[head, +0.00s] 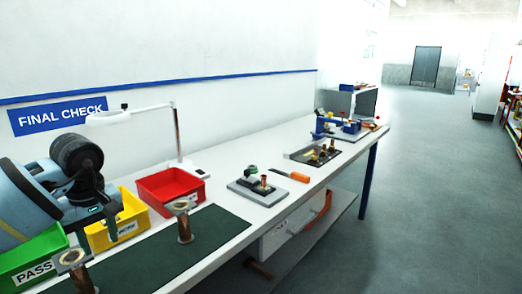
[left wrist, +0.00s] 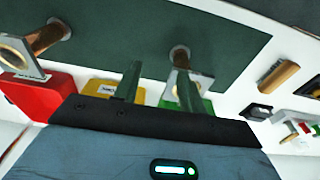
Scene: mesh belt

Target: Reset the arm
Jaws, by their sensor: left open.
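My left gripper (head: 112,230) hangs in front of the yellow bin (head: 130,205) in the head view, fingers pointing down. In the left wrist view its two fingers (left wrist: 158,82) stand apart with nothing between them. Two brass posts with square flanges stand upright on the dark green mat (head: 150,262): one post (head: 184,228) in front of the red bin, the other (head: 78,275) near the green bin. In the wrist view one post (left wrist: 180,58) shows near the right finger and one (left wrist: 42,40) at upper left. My right gripper is not in view.
A green PASS bin (head: 35,262) and a red bin (head: 170,188) flank the yellow one. A lamp (head: 176,135), a grey fixture (head: 245,190), an orange-handled tool (head: 290,176) and a black tray (head: 300,155) stand further along the white bench (head: 230,160). Open floor lies right.

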